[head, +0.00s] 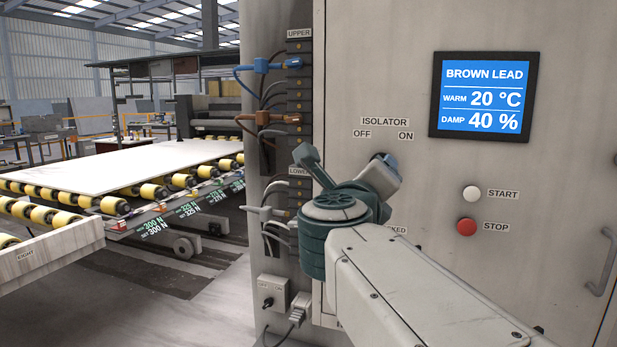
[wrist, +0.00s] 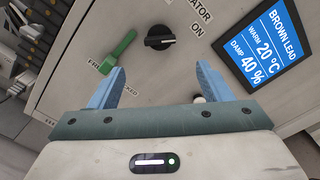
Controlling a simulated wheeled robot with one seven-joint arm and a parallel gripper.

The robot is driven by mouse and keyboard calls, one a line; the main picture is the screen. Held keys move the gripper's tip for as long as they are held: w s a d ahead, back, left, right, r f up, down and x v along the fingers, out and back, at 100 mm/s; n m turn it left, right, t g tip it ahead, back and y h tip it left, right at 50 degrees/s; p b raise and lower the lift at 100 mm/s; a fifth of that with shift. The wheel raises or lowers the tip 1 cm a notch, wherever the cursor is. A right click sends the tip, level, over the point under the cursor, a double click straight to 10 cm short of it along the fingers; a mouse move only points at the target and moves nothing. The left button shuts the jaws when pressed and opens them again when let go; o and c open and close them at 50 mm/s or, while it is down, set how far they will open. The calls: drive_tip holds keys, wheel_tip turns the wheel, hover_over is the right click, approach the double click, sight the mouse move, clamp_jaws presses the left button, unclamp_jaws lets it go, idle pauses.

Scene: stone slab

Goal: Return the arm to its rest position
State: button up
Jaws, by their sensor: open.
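My gripper (head: 387,160) is in front of the grey cabinet's panel in the head view, its blue fingertips partly hidden by my wrist. In the wrist view my gripper (wrist: 160,68) has its two blue fingers wide apart with nothing between them. A black isolator knob (wrist: 160,38) is on the panel beyond the fingertips, apart from them as far as I can tell. A green lever (wrist: 117,50) is close to the left finger, by a partly hidden label; I cannot tell whether they touch. My arm (head: 400,290) reaches up from the bottom right.
The cabinet panel (head: 400,80) carries a display (head: 486,97) reading BROWN LEAD, a white start button (head: 471,194), a red stop button (head: 466,227) and a handle (head: 604,262). Blue (head: 262,66) and brown (head: 265,118) plugs stick out at the left. A roller conveyor (head: 120,200) with a slab stands further left.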

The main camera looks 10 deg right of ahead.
idle(0.3)
drive_tip(key=w+a+f+n+g+y+p, duration=0.1)
drive_tip(key=a+f+n+y, duration=0.55)
drive_tip(key=n, duration=0.45)
drive_tip(key=a+f+n+g+y+p, duration=0.1)
drive_tip(key=a+f+n+y, duration=0.5)
drive_tip(key=n, duration=0.5)
drive_tip(key=s+d+f+n+g+h+p, duration=0.1)
drive_tip(key=s+d+f+n+g, duration=0.1)
drive_tip(key=s+f+n+g, duration=0.3)
drive_tip(key=s+d+f+n+g+h+p, duration=0.1)
drive_tip(key=s+f+n+g, duration=0.4)
drive_tip(key=s+f, duration=0.5)
wheel_tip(320, 180, down, 3)
drive_tip(key=shift+s+d+r+n, duration=0.2)
drive_tip(key=shift+d+n, duration=0.2)
drive_tip(key=shift+d, duration=0.4)
